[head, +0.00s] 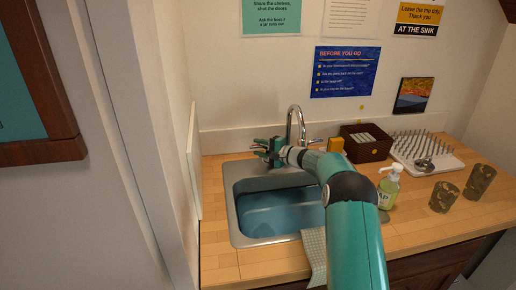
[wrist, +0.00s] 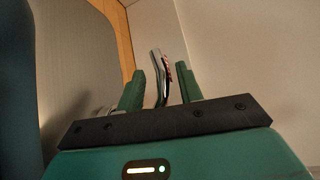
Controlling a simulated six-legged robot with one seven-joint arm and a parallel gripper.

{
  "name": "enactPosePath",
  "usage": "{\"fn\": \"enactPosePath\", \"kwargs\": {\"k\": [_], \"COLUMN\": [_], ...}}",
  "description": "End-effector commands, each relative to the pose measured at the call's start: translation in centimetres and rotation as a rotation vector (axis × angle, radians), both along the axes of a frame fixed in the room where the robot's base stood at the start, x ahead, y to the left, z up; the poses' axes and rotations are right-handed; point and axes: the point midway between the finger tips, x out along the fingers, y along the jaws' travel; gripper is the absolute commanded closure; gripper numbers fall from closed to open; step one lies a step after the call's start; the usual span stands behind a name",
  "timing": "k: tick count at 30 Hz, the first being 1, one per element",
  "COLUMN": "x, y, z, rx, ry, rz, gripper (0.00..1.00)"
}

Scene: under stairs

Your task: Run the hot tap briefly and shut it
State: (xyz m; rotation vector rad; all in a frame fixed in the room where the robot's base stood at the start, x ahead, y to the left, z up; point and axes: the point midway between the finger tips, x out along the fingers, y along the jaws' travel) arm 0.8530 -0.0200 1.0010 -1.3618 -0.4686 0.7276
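The silver tap (head: 297,120) with its arched spout stands behind the steel sink (head: 232,212). My gripper (head: 268,148) is at the left side of the tap, above the back of the sink. In the wrist view my gripper (wrist: 161,68) has its two green fingers apart. A slim metal lever (wrist: 157,68) with a small red mark stands between them, with a gap visible on each side. Most of the tap's base is hidden behind my gripper and arm in the head view. I cannot tell whether water is running.
A dark basket (head: 366,148), a spiked white drying rack (head: 425,148), a soap bottle (head: 388,190) and two patterned cups (head: 444,197) stand right of the sink. A cloth (head: 315,250) hangs at the front edge. A wall panel (head: 194,160) stands close on the left.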

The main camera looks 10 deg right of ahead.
Motion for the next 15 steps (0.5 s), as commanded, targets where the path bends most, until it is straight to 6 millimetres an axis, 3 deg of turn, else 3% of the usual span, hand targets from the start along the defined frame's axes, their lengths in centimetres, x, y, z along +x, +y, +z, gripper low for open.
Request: {"fn": "enactPosePath", "kwargs": {"k": [11,12,15], "x": [0.81,0.8,0.8], "y": [0.75,0.75,0.74], "z": [-0.08,-0.09,-0.08], "rx": [0.001,0.001,0.001], "ry": [0.0,0.0,0.0], "rz": [0.0,0.0,0.0], "gripper": [0.64,0.66,0.85]}}
